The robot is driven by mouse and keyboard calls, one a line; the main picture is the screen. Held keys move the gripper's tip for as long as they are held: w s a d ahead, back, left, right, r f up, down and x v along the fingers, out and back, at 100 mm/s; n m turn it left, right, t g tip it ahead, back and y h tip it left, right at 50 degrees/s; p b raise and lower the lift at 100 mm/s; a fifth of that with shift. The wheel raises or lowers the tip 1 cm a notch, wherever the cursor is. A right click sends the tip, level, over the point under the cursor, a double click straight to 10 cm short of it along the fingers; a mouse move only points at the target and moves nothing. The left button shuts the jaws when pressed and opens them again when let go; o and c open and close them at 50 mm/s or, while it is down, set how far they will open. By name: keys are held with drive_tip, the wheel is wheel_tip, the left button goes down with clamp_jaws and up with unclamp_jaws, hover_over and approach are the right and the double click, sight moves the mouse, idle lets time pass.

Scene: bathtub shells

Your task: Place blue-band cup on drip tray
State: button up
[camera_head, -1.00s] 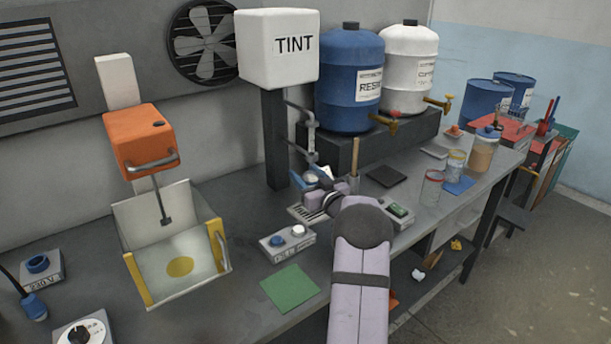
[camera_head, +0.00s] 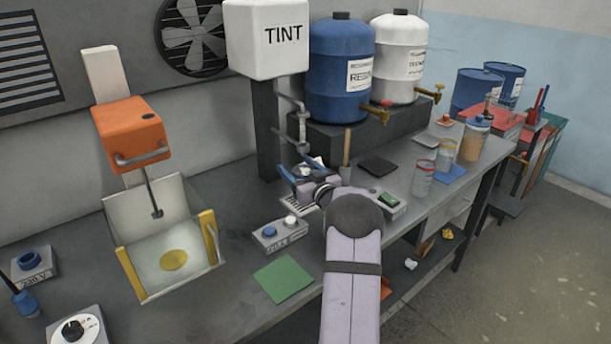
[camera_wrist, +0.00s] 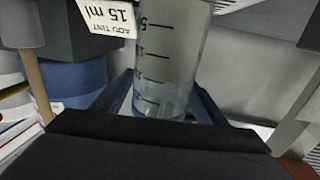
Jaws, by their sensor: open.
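A clear graduated cup (camera_wrist: 165,60) with a little clear liquid at its bottom stands between the fingers of my gripper in the wrist view. Its band is hidden, so I cannot see the colour. My gripper (camera_head: 310,172) has its blue fingers spread on either side of the cup, under the tint spout, and also shows in the wrist view (camera_wrist: 163,98). The slotted drip tray (camera_head: 293,206) shows just below and left of the gripper, partly covered by it. The cup's base on the tray is hidden by my gripper in the head view.
The white TINT tank (camera_head: 265,38) on its dark post and the grey spout pipe (camera_head: 290,125) rise close behind. A wooden stick (camera_head: 347,147) stands right of the gripper. A two-button box (camera_head: 279,234) and green mat (camera_head: 284,279) lie in front. A red-rimmed cup (camera_head: 423,180) stands further right.

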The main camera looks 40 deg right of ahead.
drive_tip(key=shift+s+b, duration=0.3)
drive_tip(key=shift+s, duration=0.3)
drive_tip(key=s+a+b, duration=0.2)
drive_tip(key=s, duration=0.8)
drive_tip(key=shift+s, duration=0.35)
drive_tip(key=shift+r, duration=0.1)
